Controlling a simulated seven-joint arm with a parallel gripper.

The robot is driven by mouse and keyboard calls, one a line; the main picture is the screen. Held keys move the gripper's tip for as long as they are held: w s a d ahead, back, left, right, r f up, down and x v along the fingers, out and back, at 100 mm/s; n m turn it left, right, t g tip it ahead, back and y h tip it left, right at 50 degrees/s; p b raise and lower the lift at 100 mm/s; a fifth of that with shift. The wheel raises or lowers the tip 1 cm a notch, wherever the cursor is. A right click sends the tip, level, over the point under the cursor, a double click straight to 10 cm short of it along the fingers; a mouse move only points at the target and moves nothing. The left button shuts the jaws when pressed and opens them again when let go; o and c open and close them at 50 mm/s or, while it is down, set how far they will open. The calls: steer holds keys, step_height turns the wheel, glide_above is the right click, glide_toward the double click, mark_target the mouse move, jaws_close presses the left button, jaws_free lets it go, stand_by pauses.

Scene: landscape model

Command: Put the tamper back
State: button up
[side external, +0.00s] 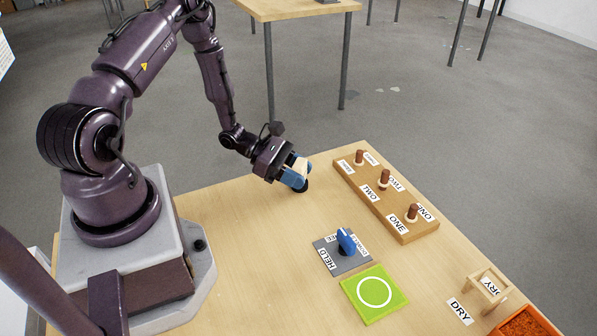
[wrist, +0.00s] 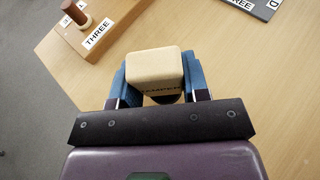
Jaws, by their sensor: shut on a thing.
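The tamper (wrist: 154,66) is a cream block with dark "TAMPER" lettering on its side and a dark part beneath it. My gripper (wrist: 158,82) is shut on it, with a blue finger on each side. In the side external view my gripper (side external: 296,174) holds the tamper (side external: 299,163) above the far part of the table, left of the peg board. The dark lower end shows beneath the fingers. I cannot tell how far it is above the table. A small wooden stand (side external: 482,287) is at the right, by a "DRY" label (side external: 460,311).
A wooden board (side external: 410,231) carries brown pegs with rings and number labels. A grey plate (side external: 345,264) bears a blue lever (side external: 346,241) and labels including "HELD". Beside it lies a green pad (side external: 395,298) with a white circle. An orange tray (side external: 548,322) holds reddish-brown material.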

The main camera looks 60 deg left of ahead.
steer(key=o, duration=0.9)
steer(key=shift+o, duration=0.2)
